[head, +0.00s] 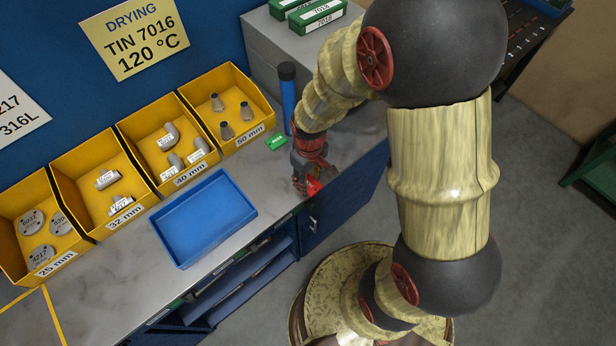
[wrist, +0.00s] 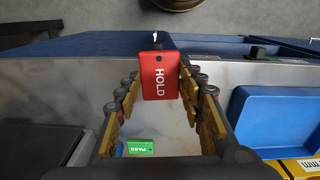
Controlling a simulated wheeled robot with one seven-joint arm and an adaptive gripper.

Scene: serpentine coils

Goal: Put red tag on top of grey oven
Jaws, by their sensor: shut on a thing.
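The red tag (wrist: 160,76), lettered HOLD, is between the fingers of my gripper (wrist: 159,92) in the wrist view. In the head view my gripper (head: 307,182) is low over the front edge of the worktop, with the red tag (head: 314,186) partly hidden at its tips. My gripper is shut on the tag. The grey oven (head: 268,42) stands at the back of the worktop, behind and left of my arm. Green boxes (head: 318,14) lie on its top. My arm hides part of the oven.
A green PASS tag (head: 276,142) lies on the worktop near a blue upright cylinder (head: 288,95). A blue tray (head: 204,218) lies left of my gripper. Yellow bins (head: 230,104) with metal parts line the back. Bare worktop (head: 110,280) shows at front left.

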